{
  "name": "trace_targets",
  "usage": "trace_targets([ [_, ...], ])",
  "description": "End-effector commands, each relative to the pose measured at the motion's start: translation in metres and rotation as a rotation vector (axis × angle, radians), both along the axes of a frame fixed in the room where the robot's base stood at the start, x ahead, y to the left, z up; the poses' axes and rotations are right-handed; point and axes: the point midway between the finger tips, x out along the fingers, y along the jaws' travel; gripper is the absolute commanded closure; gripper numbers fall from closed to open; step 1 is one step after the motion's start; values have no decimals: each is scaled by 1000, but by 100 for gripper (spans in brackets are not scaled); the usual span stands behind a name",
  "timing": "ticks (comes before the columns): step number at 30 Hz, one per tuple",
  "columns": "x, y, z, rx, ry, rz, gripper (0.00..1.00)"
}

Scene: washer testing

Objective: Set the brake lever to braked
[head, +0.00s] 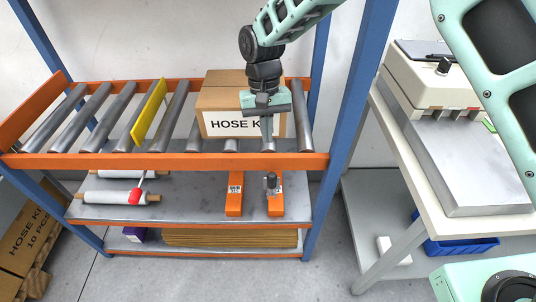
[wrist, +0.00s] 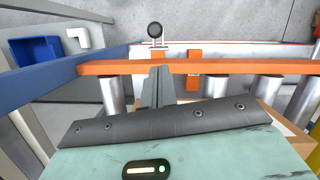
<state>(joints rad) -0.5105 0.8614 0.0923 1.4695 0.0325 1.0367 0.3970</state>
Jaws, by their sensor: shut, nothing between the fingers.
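My gripper (head: 267,132) points down in front of the HOSE KIT carton (head: 220,100), near the rack's front orange rail (head: 180,162). Its fingers are together and empty; they also show in the wrist view (wrist: 155,82). Below the rail, to the right, a dark knob (head: 271,178) stands by an orange bar. A black ball on a short stalk (wrist: 155,30) shows past the rail in the wrist view. Further left, a thin rod with a red end (head: 134,197) slants down below the rail. No marking shows which of these is the brake lever, and no braked position is readable.
The carton rests on metal rollers (head: 92,119) with a yellow plate (head: 149,111) to its left. Blue posts (head: 349,110) frame the rack. A table with a beige machine (head: 440,90) stands right, a blue bin (head: 455,246) under it. The floor before the rack is clear.

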Motion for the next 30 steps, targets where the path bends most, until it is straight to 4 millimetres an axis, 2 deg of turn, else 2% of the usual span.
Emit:
trace_targets([
  [5,-6,-1,-21,-3,5,0,100],
  [12,-17,-3,-63,-3,5,0,100],
  [18,-22,-4,-87,-1,3,0,100],
  [22,-24,-4,-93,-1,1,0,100],
  [30,-24,-4,-95,0,0,0,100],
])
